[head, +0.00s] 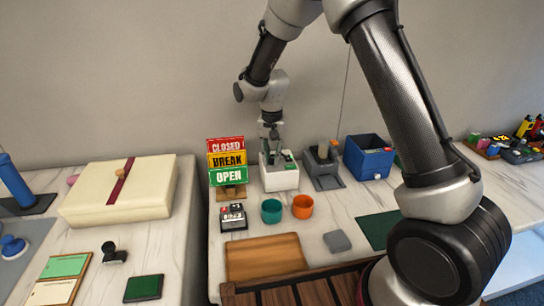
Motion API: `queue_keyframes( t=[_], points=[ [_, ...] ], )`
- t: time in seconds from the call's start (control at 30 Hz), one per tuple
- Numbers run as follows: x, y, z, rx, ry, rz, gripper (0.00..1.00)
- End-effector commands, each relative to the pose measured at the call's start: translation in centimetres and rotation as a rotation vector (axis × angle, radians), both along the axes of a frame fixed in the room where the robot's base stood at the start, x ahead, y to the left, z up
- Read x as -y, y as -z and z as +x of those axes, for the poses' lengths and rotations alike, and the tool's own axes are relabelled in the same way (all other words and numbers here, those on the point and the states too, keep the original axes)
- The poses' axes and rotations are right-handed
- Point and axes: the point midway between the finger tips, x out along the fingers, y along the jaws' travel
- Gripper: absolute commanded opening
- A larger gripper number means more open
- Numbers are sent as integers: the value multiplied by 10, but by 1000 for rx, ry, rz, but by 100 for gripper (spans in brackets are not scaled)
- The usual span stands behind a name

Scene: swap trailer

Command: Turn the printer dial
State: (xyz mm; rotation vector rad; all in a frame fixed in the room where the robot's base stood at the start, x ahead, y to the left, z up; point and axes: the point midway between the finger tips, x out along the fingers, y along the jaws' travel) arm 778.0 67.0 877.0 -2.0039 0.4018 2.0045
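A white box-like device (279,179) with green and dark parts on top stands on the marble counter against the back wall. It may be the printer, but I cannot make out a dial on it. My gripper (273,147) points down at the top of this device, its fingers over or just inside it. The fingers are too small and dark to tell whether they are open or shut, or whether they touch anything. The gripper and wrist hide part of the device's top.
A grey device (323,170) and a blue box (368,158) stand to the right. In front are a teal cup (271,211), an orange cup (302,207), a black number device (236,217) and a wooden board (265,257).

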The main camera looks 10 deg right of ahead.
Motion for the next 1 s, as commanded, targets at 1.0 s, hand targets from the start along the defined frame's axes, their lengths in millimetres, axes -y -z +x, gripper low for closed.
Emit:
queue_keyframes(
  t=[1.0],
  points=[
    [0,0,0,1,-549,0,0]
  ],
)
